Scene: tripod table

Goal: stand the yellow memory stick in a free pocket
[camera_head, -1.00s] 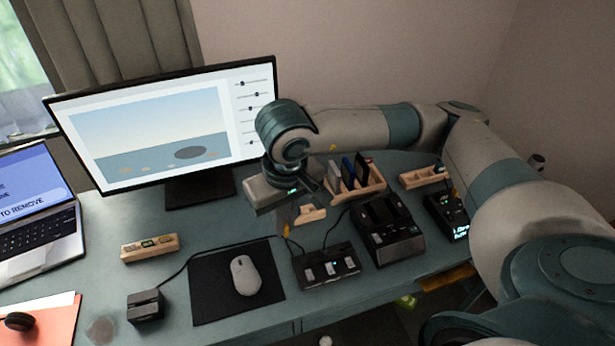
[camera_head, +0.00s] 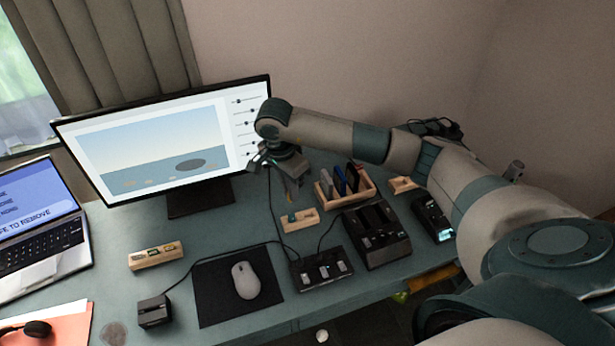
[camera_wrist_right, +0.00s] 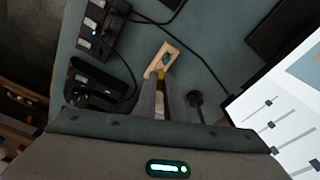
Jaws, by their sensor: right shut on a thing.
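My right gripper (camera_head: 292,196) is above the back of the desk, fingers pointing down, just behind a small light wooden block (camera_head: 300,222). In the right wrist view, the fingers (camera_wrist_right: 165,98) are shut on the yellow memory stick (camera_wrist_right: 161,78), of which only a small end shows. The stick's end looks close to the wooden block (camera_wrist_right: 151,71); I cannot tell whether they touch. A teal piece (camera_wrist_right: 166,58) stands in that block, and other pockets are hard to make out. My left gripper is not in view.
A wooden rack (camera_head: 331,203) with upright dark and blue pieces stands right of the block. A black dock (camera_head: 376,238) and a switch hub (camera_head: 321,268) with cables are in front. The monitor (camera_head: 150,150) is close on the left. Another wooden block (camera_head: 150,259) holds several small pieces.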

